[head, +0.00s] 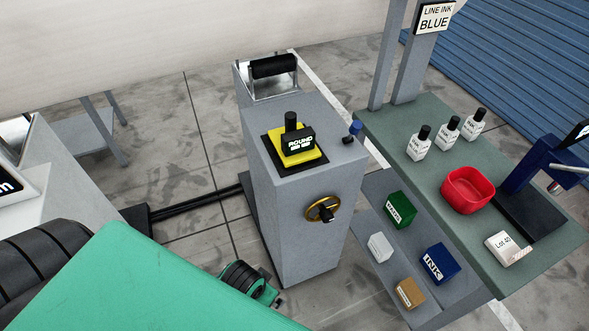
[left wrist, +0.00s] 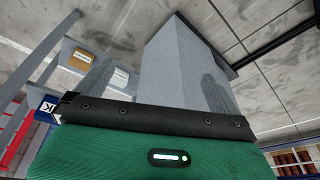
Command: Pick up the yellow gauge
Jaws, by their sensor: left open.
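The yellow gauge (head: 308,157) sits on a black pad (head: 273,156) on top of the grey pedestal (head: 300,220) in the head view. A black upright cylinder stands on it, and a black tag reading "ROUND" covers part of its right side. No gripper touches it.
A blue-topped knob (head: 354,128) stands on the pedestal's right edge; a yellow handwheel (head: 322,209) is on its front. A black roller (head: 272,66) stands behind. At right, a green bench (head: 425,185) holds several bottles and a red bowl (head: 468,190); boxes lie below.

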